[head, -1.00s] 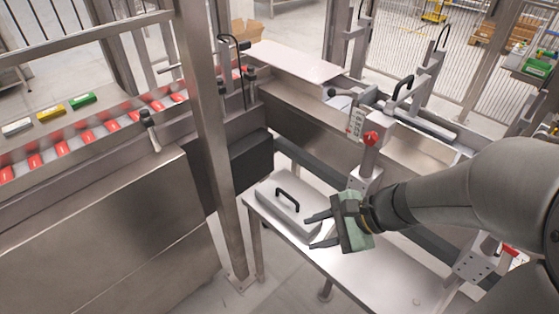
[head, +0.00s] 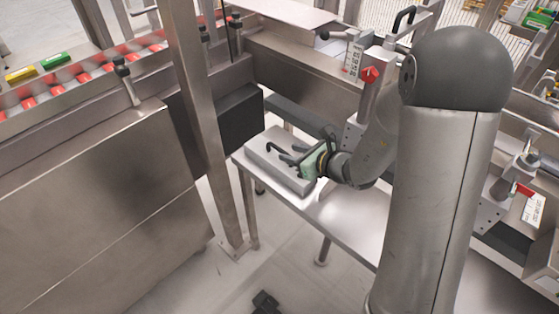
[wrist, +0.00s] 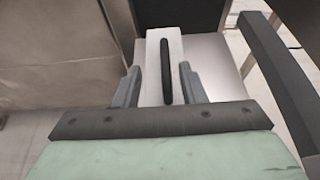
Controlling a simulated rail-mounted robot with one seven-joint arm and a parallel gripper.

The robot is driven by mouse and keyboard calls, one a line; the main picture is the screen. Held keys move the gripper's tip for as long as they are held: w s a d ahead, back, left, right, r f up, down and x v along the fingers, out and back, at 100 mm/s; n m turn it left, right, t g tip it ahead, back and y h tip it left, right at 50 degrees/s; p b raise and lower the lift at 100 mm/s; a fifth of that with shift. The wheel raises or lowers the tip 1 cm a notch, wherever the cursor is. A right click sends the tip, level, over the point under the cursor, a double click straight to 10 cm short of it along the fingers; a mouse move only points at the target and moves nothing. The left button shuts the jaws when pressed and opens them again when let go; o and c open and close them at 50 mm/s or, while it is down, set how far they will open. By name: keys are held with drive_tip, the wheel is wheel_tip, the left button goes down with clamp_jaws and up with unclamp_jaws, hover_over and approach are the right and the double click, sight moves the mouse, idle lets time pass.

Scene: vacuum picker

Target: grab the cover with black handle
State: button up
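The cover (head: 262,152) is a flat grey-white block lying on the metal table (head: 345,222). Its black handle (head: 273,149) stands up on top. My gripper (head: 288,161) is over the near right part of the cover. In the wrist view the cover (wrist: 153,88) is straight ahead, with the handle (wrist: 167,68) running lengthwise between my two spread fingers (wrist: 160,76). Gaps show on both sides of the handle. In the head view, the fingers overlap the handle, so exact contact is hard to see.
A steel post (head: 205,130) and a dark box (head: 236,122) stand left of the table. A machine upright with a red knob (head: 369,74) rises behind my wrist. A conveyor with red items (head: 60,90) runs at upper left.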

sight(279, 149)
drive_tip(key=shift+d+f+x, duration=0.1)
drive_tip(key=shift+f+x, duration=0.05)
drive_tip(key=shift+x, duration=0.95)
drive_tip(key=shift+d+f+x, duration=0.1)
drive_tip(key=shift+x, duration=1.05)
drive_tip(key=shift+d+f+x, duration=0.15)
drive_tip(key=shift+x, duration=0.95)
drive_tip(key=shift+w+r, duration=0.1)
drive_tip(key=shift+w, duration=0.05)
clamp_jaws()
